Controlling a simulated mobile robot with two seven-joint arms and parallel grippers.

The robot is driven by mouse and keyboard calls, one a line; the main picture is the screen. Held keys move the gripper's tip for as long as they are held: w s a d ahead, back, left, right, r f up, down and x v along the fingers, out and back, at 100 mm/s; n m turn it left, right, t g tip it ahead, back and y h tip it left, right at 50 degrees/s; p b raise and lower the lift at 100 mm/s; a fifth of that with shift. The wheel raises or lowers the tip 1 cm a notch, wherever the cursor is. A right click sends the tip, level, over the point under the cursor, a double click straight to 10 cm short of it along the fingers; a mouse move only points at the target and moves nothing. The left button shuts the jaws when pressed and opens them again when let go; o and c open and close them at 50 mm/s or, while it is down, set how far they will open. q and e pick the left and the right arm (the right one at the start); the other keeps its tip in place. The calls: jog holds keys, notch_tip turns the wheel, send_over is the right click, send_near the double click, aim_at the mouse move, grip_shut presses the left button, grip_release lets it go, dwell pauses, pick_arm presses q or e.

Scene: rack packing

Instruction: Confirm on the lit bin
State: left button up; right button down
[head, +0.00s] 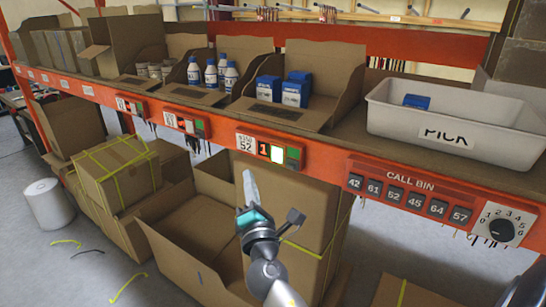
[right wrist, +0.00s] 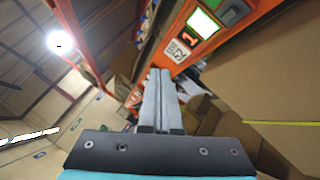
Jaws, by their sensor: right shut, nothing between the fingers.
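In the right wrist view the lit button (right wrist: 203,23) is above and right of the fingertips (right wrist: 160,74). My left gripper is not in view.
A white PICK tote (head: 385,112) with one blue box stands right on the shelf. Below it is the CALL BIN panel (head: 425,197) with a dial (head: 502,229). Other modules (head: 186,124) sit left along the rail. Open cartons (head: 190,235) stand below.

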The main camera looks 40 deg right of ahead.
aim_at(273, 151)
jog(key=shift+d, duration=0.1)
dwell(0.3)
jog(key=w+d, duration=0.3)
jog(key=d, duration=0.5)
jog(key=shift+w, duration=0.2)
dwell(1.9)
jog(key=shift+w+d, duration=0.15)
jog(key=shift+d, duration=0.25)
jog(key=shift+w+d, duration=0.15)
jog(key=shift+d, duration=0.25)
dwell(0.8)
jog(key=shift+a, duration=0.1)
jog(key=shift+s+a, duration=0.35)
jog(key=shift+a, duration=0.35)
jog(key=shift+s+a, duration=0.3)
jog(key=shift+a, duration=0.45)
jog(key=shift+s+a, duration=0.35)
jog(key=shift+a, duration=0.45)
jog(key=shift+s+a, duration=0.3)
jog(key=shift+a, duration=0.45)
